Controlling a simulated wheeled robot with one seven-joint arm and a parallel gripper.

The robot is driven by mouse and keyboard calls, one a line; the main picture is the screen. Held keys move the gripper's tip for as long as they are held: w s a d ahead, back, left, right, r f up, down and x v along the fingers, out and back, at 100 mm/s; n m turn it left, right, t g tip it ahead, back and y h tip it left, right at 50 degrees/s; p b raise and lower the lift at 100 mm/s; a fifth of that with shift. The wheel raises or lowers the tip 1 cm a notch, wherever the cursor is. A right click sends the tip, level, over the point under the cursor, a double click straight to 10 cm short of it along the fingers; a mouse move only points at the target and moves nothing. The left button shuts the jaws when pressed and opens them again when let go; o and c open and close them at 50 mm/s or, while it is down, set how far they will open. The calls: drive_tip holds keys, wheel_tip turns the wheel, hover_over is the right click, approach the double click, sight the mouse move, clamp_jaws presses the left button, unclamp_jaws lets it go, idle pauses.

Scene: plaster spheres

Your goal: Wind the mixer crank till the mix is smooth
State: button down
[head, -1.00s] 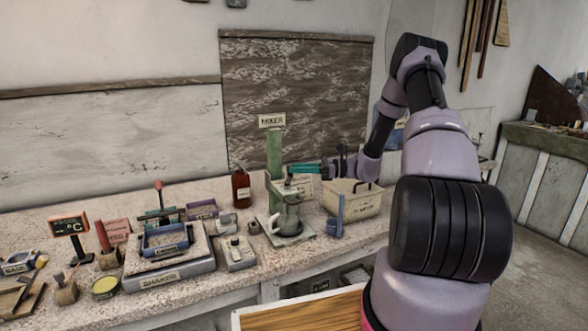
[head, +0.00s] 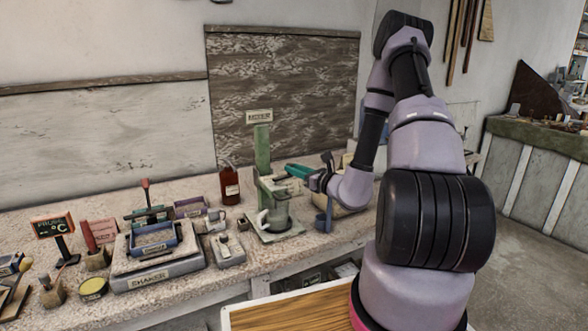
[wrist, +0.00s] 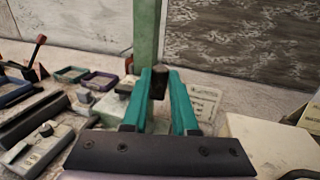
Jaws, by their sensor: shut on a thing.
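The mixer has an upright green post (head: 262,150) with a sign above it, and it stands towards the back of the bench. A clear jug (head: 275,212) with a handle stands on the mixer's base, under its head. I cannot make out the mix inside. My gripper (head: 289,169), with teal fingers, is at the right of the mixer head. In the wrist view my gripper (wrist: 160,83) is shut on a dark crank knob (wrist: 158,84), which sits between the fingertips in front of the green post. The crank arm is mostly hidden.
A brown bottle (head: 229,185) stands left of the mixer. A shaker (head: 160,262) and several small tools fill the bench's left side. A blue upright holder (head: 323,219) and a pale bin (head: 352,207) are close by on the right, partly behind my arm.

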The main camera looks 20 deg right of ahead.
drive_tip(key=shift+s+m+t+h, duration=0.3)
drive_tip(key=shift+m+t+h, duration=0.15)
drive_tip(key=shift+h, duration=0.35)
drive_tip(key=c, duration=1)
unclamp_jaws()
